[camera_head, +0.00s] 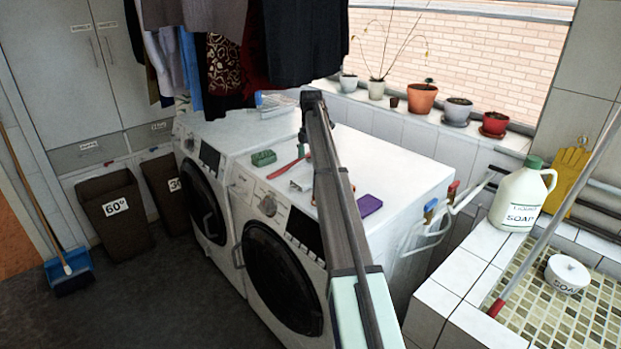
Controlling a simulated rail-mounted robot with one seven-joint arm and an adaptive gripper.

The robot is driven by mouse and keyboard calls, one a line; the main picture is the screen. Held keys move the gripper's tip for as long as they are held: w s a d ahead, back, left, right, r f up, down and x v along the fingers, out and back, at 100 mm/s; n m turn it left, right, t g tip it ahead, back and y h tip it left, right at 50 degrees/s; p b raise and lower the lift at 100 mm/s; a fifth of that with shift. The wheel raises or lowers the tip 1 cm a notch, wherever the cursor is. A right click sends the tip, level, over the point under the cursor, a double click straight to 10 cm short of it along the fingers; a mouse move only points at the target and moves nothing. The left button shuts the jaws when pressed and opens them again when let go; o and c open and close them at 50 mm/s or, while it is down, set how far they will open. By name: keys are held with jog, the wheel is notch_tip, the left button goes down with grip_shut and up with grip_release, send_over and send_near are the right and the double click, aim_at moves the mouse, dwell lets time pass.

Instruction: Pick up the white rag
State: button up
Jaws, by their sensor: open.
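I cannot clearly make out a white rag. A pale, whitish-blue thing (277,100) lies at the back of the left washing machine's top, below the hanging clothes. It is too small to tell whether it is cloth. My arm reaches up from the bottom edge across the front of the right machine and hides part of its top.
On the machines (395,175) lie a green block (263,158), a small pale item (301,185) and a purple block (369,205). Clothes (305,40) hang above. A soap jug (522,195) and soap bowl (566,274) are right. Flowerpots (422,98) line the sill.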

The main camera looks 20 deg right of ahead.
aim_at(311, 177)
jog(key=shift+a+f+p, duration=0.15)
jog(key=shift+f+p, duration=1.15)
jog(key=shift+f, duration=2)
jog(key=shift+s, duration=0.1)
jog(key=c, duration=1.2)
